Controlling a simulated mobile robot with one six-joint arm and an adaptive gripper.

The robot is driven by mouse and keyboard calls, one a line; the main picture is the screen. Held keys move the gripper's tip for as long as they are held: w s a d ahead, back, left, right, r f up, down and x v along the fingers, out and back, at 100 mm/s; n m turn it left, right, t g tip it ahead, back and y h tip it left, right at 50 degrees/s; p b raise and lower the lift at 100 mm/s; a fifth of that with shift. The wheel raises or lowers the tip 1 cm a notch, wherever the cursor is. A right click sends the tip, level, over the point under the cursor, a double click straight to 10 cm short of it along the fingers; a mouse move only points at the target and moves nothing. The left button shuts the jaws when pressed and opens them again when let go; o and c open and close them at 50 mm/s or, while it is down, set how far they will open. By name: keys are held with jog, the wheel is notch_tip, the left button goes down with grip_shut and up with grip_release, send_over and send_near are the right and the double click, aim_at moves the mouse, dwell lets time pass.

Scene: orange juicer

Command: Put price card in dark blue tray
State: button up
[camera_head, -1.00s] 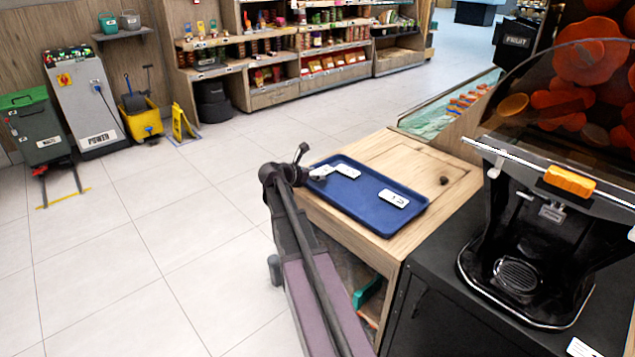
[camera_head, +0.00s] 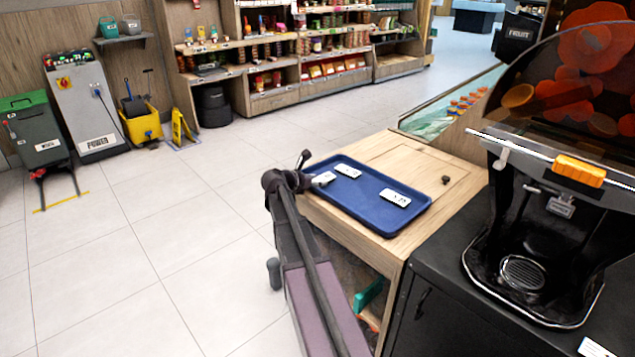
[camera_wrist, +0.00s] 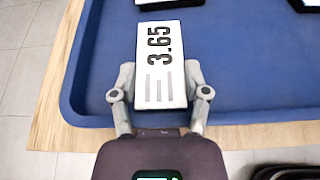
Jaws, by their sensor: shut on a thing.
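The dark blue tray (camera_head: 357,212) lies on the wooden counter top. My gripper (camera_wrist: 160,95) is shut on a white price card (camera_wrist: 161,62) marked 3.65, its fingers on the card's two long sides. In the wrist view the card is over the tray's near part; I cannot tell whether it touches the tray floor. In the head view my gripper (camera_head: 310,181) is at the tray's left edge, with the held card (camera_head: 323,179) just inside the rim. Two other white cards, one near the back (camera_head: 347,171) and one at the right (camera_head: 395,197), lie in the tray.
The wooden counter (camera_head: 410,160) has bare room behind the tray, with a small dark knob (camera_head: 446,180) on it. The black juicer (camera_head: 540,240) stands to the right. Shelves (camera_head: 300,50) and a yellow bucket (camera_head: 142,122) are far off across open floor.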

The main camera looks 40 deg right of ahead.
jog(key=shift+s+a+f+b, duration=0.15)
jog(key=shift+s+f+b, duration=0.25)
jog(key=shift+b, duration=0.25)
jog(key=o, duration=1)
jog(key=shift+f, duration=0.1)
jog(key=shift+o, duration=0.2)
jog(key=shift+r, duration=0.2)
jog(key=shift+w+r+p, duration=0.1)
jog(key=shift+r+p, duration=0.2)
jog(key=shift+p, duration=0.35)
jog(key=p+v, duration=0.4)
jog(key=v, duration=0.7)
jog(key=shift+w+a+r+p, duration=0.2)
jog(key=shift+a+r+p, duration=0.1)
jog(key=shift+p, duration=0.05)
